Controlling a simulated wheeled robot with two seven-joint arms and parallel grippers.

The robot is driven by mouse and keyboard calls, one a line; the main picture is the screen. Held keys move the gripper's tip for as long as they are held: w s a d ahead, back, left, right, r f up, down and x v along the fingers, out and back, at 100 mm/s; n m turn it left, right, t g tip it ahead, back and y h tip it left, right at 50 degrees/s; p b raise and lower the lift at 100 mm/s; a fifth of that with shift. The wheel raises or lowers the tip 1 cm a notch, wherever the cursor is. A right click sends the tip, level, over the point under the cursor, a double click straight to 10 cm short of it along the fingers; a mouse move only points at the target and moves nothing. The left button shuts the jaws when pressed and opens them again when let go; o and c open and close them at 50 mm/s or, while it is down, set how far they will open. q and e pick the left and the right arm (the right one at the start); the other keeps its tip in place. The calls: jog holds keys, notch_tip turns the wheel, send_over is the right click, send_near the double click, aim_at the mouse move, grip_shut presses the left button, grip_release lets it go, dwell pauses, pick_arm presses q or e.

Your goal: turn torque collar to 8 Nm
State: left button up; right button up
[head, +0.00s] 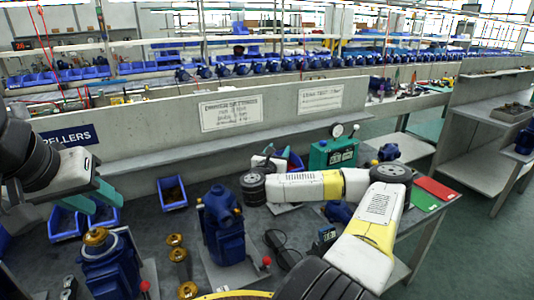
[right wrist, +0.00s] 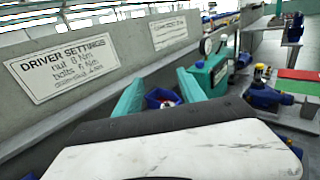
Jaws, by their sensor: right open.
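I cannot clearly make out a torque collar in either view. A small dark blue device with a pale face (head: 327,235) stands on the bench below my right forearm; I cannot tell whether it is the driver. The wall sign "DRIVER SETTINGS" (right wrist: 62,66) reads nut 8 Nm and bolts 6 Nm; it also shows in the head view (head: 231,112). My right gripper (right wrist: 160,92) is open, with a blue bin beyond its teal fingers. My left gripper (head: 93,197) is open and empty above a blue pump with a brass top (head: 97,238).
A blue pump body (head: 222,230) stands mid-bench beside brass parts (head: 180,262). A blue bin (head: 172,193) stands behind it. A teal case (head: 333,153) stands at the back right, near a round gauge (head: 337,130). Red and green mats (head: 437,188) lie at the right end.

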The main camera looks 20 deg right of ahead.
notch_tip(320, 180, down, 7)
jog(key=x, duration=0.7)
jog(key=shift+w+d+r, duration=0.15)
jog(key=shift+w+r, duration=0.05)
grip_shut()
